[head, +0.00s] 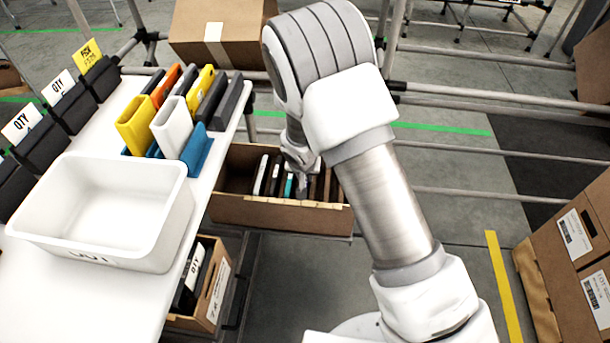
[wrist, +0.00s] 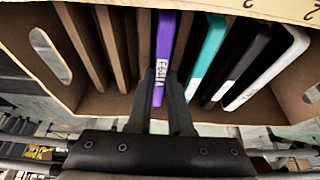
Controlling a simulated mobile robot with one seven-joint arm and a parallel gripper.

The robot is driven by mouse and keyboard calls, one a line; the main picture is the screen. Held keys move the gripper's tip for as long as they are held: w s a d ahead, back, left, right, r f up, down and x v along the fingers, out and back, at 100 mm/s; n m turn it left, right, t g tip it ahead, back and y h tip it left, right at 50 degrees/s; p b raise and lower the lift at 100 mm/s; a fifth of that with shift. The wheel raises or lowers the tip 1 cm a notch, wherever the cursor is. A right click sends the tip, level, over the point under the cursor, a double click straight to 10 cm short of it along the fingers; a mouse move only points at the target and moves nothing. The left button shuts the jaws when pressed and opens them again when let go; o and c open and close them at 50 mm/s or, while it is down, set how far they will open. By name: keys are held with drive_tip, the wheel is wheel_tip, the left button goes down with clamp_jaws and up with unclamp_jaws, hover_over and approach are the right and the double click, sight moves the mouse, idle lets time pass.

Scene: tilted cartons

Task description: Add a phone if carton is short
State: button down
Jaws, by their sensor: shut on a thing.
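The tilted carton (head: 275,215) is open beside the white table in the head view. It holds a row of thin upright phones, among them a white phone (wrist: 275,65), a black phone (wrist: 238,60) and a teal phone (wrist: 208,55). My gripper (wrist: 157,98) is shut on a purple phone (wrist: 166,38) with white lettering, which stands in the carton next to the teal one. Brown dividers (wrist: 113,50) stand left of it in the wrist view, with no phones seen between them. In the head view my gripper (head: 302,178) is down in the carton and hides the purple phone.
The white table (head: 95,310) at left carries an empty white bin (head: 105,225) and a blue rack (head: 197,150) of coloured upright items. Another carton (head: 213,300) sits below. Rails run behind; cartons (head: 575,260) stand at right.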

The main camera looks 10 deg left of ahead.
drive_tip(key=c, duration=0.8)
unclamp_jaws()
drive_tip(key=shift+o, duration=0.2)
drive_tip(key=p+v, duration=0.5)
drive_tip(key=v, duration=1.2)
drive_tip(key=shift+r+p, duration=0.25)
drive_tip(key=shift+p, duration=0.05)
drive_tip(key=shift+r, duration=0.1)
wheel_tip(320, 180, up, 7)
drive_tip(key=p, duration=0.4)
